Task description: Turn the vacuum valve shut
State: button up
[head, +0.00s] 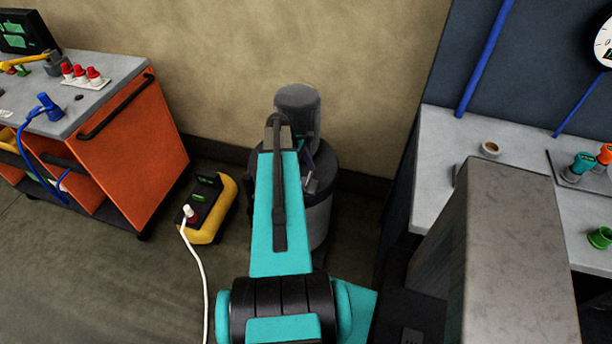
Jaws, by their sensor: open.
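I cannot make out the vacuum valve for certain. A dark grey canister (319,222) with a rounded grey top part (297,104) stands by the wall in the middle, largely covered by my teal arm. Small grey and bluish parts (311,170) show at the arm's right edge in front of the canister; I cannot tell what they are. My gripper cannot be picked out; the far end of my arm hides that area.
An orange cart (125,150) with a grey top stands at left. A yellow-black box (207,210) with a white cable (197,265) lies on the floor beside my arm. A grey bench (520,145) with cups and blue pipes (484,60) is at right. Floor at lower left is clear.

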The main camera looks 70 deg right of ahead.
jog(key=shift+s+f, duration=0.1)
jog(key=shift+f, duration=0.1)
jog(key=c, duration=1.1)
jog(key=shift+o, duration=0.2)
